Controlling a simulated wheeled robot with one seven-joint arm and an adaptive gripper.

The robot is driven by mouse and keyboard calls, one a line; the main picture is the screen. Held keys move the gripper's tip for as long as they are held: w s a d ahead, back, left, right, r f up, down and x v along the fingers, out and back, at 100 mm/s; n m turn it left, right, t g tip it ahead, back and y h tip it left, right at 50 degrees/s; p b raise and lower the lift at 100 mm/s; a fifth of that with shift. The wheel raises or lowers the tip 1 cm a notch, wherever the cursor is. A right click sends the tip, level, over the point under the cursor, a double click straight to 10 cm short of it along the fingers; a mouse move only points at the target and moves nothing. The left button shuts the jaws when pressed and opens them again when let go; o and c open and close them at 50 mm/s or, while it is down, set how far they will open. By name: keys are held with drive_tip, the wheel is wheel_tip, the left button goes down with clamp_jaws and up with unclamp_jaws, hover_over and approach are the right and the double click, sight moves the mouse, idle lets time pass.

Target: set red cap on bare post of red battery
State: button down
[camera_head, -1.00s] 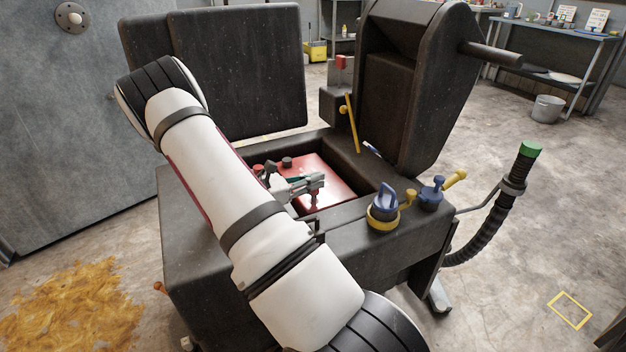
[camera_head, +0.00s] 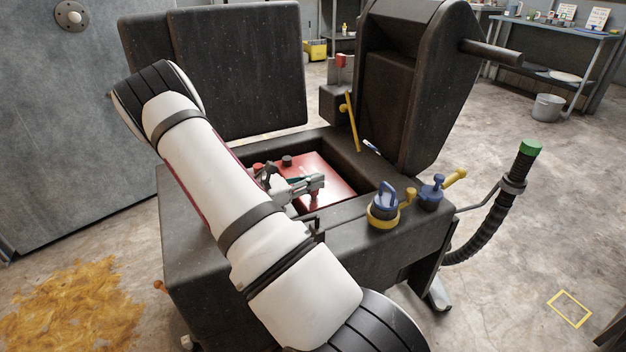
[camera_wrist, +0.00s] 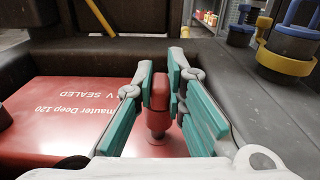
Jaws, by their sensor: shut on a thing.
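The red battery (camera_head: 335,182) lies in the open bay of the dark machine. In the wrist view its red top (camera_wrist: 75,115) carries white lettering. My gripper (camera_wrist: 161,75) has teal-lined fingers, shut on the red cap (camera_wrist: 158,92), which stands upright between them. In the head view my gripper (camera_head: 272,180) is low over the battery, and the cap is hard to make out.
A dark post cap (camera_head: 287,161) is on the battery's far side. The bay's dark rim (camera_head: 350,208) surrounds the battery closely. Blue and yellow fittings (camera_head: 383,207) stand on the right rim. A yellow lever (camera_head: 351,122) and raised dark covers (camera_head: 240,75) stand behind.

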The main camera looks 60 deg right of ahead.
drive_tip(key=shift+f, duration=0.3)
drive_tip(key=shift+r, duration=0.15)
drive_tip(key=shift+r+p, duration=0.4)
drive_tip(key=shift+r, duration=0.05)
drive_tip(key=shift+p, duration=0.4)
idle(1.4)
drive_tip(key=shift+f+b, duration=0.3)
drive_tip(key=shift+f, duration=0.3)
drive_tip(key=shift+r, duration=0.15)
idle(0.3)
drive_tip(key=shift+r+p, duration=0.45)
drive_tip(key=shift+p, duration=0.05)
drive_tip(key=shift+p, duration=0.35)
idle(1.3)
